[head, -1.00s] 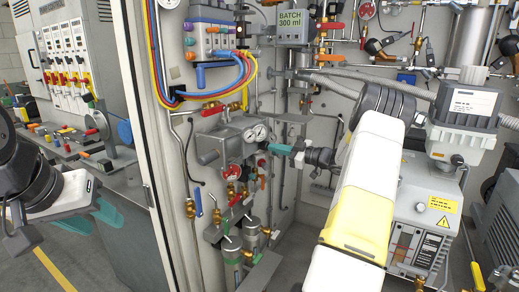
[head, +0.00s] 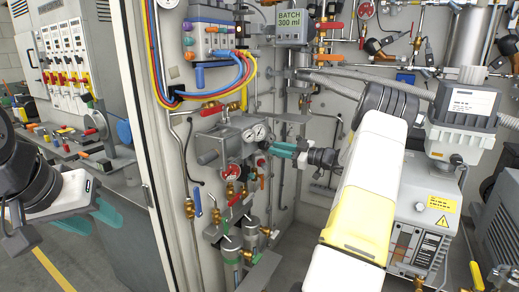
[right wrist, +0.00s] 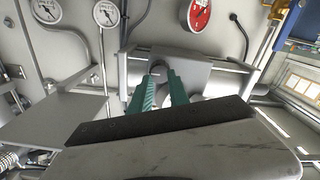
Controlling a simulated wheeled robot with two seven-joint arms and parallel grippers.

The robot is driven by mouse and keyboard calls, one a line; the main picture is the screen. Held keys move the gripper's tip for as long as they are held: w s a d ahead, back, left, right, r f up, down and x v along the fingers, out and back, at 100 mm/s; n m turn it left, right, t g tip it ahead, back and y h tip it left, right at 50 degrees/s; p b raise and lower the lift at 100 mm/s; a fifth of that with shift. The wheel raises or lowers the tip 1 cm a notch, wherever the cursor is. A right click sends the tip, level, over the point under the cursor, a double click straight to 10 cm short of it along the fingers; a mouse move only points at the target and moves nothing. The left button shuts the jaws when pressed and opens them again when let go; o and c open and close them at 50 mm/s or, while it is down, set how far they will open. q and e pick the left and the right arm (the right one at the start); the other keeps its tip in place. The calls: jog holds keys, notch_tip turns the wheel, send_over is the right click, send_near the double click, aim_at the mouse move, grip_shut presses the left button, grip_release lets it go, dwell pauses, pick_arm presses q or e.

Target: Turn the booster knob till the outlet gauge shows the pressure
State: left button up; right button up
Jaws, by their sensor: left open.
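In the right wrist view, a grey rounded part, perhaps the booster knob (right wrist: 158,70), shows between the fingertips; contact cannot be told. My left gripper (head: 103,222) is open and empty at the lower left.
Blue, red and yellow hoses (head: 245,75) loop above the block. Valves with coloured levers (head: 197,203) and green-grey cylinders stand below it. A grey pump unit (head: 425,210) is at the right, behind my right arm. The cabinet's edge post (head: 150,150) stands between my left gripper and the panel.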

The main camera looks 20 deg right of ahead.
jog(key=shift+s+d, duration=0.25)
jog(key=shift+s, duration=0.05)
jog(key=shift+d, duration=0.1)
jog(key=v, duration=0.5)
jog(key=shift+s+d, duration=0.25)
jog(key=shift+s, duration=0.1)
dwell(0.6)
